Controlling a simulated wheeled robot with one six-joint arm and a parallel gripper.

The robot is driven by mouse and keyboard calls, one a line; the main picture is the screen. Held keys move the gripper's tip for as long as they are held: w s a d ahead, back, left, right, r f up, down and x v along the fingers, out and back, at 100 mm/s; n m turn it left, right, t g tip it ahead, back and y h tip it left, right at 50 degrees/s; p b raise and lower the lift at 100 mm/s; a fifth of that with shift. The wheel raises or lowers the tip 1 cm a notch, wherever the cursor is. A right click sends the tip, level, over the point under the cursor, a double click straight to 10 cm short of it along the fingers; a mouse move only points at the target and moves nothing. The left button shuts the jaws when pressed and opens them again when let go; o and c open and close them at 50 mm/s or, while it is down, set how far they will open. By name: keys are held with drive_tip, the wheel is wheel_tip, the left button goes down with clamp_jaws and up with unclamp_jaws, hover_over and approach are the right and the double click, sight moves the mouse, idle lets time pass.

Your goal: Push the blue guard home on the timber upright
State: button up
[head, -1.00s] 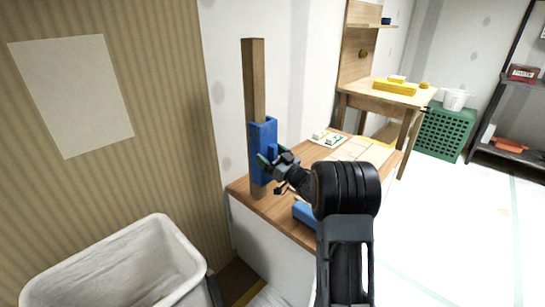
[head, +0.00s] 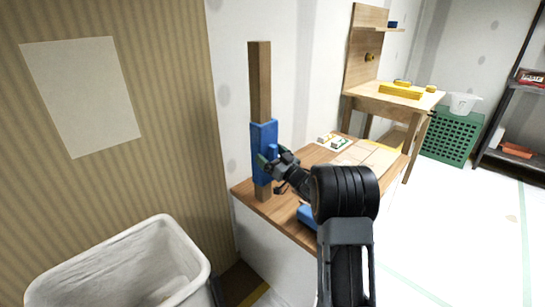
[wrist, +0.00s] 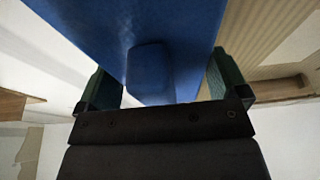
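The timber upright (head: 260,80) stands vertical on the wooden bench top. The blue guard (head: 263,138) sits upright against its lower part, with bare timber above and a short length below. The guard's blue knob (wrist: 147,70) faces my gripper in the wrist view. My gripper (head: 270,162) is at the guard's front face. In the wrist view its two green fingers (wrist: 160,80) stand apart on either side of the knob, with gaps visible. The seating of the guard's back against the timber is hidden.
Another blue piece (head: 307,216) lies on the bench (head: 285,212) beneath my arm. A small white-and-green item (head: 332,141) lies behind. A white-lined bin (head: 120,262) stands at lower left. The open floor is at right.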

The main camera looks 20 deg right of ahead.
drive_tip(key=shift+o, duration=0.5)
drive_tip(key=shift+s+d, duration=0.1)
drive_tip(key=shift+s, duration=0.05)
drive_tip(key=shift+s+d+b, duration=0.1)
drive_tip(key=shift+s+d, duration=0.35)
drive_tip(key=shift+s, duration=0.55)
drive_tip(key=shift+s+d+b, duration=0.15)
drive_tip(key=shift+s+d, duration=0.3)
drive_tip(key=shift+s, duration=0.6)
drive_tip(key=shift+s+d+b, duration=0.1)
drive_tip(key=shift+s+d, duration=0.35)
drive_tip(key=shift+s, duration=0.55)
